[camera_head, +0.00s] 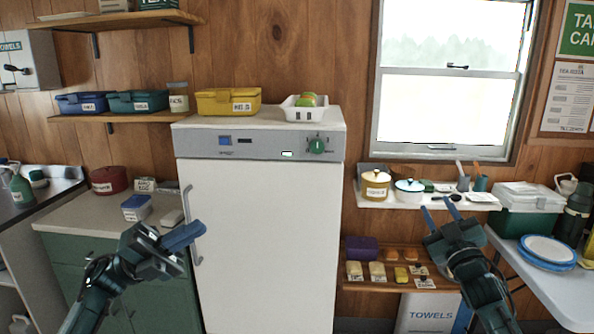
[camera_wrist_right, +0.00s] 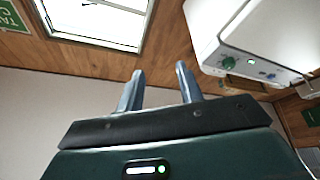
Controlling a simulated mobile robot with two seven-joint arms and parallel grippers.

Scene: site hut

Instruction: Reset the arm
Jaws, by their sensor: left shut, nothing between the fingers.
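My left gripper (camera_head: 184,236) is raised in front of the fridge's left edge and the green cabinet in the head view. Its blue fingers are together with nothing between them. My right gripper (camera_head: 438,210) is raised at the right, in front of the wall shelves below the window. Its two blue fingers stand apart with a gap between them. They also show apart and empty in the right wrist view (camera_wrist_right: 158,88). Neither gripper visibly holds anything.
A white fridge (camera_head: 262,240) stands in the middle, with a yellow box (camera_head: 214,103) and white tray (camera_head: 297,113) on top. A counter (camera_head: 100,217) is at left. A table (camera_head: 570,292) with plates (camera_head: 547,249) is at right. Small shelves (camera_head: 385,284) hold food.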

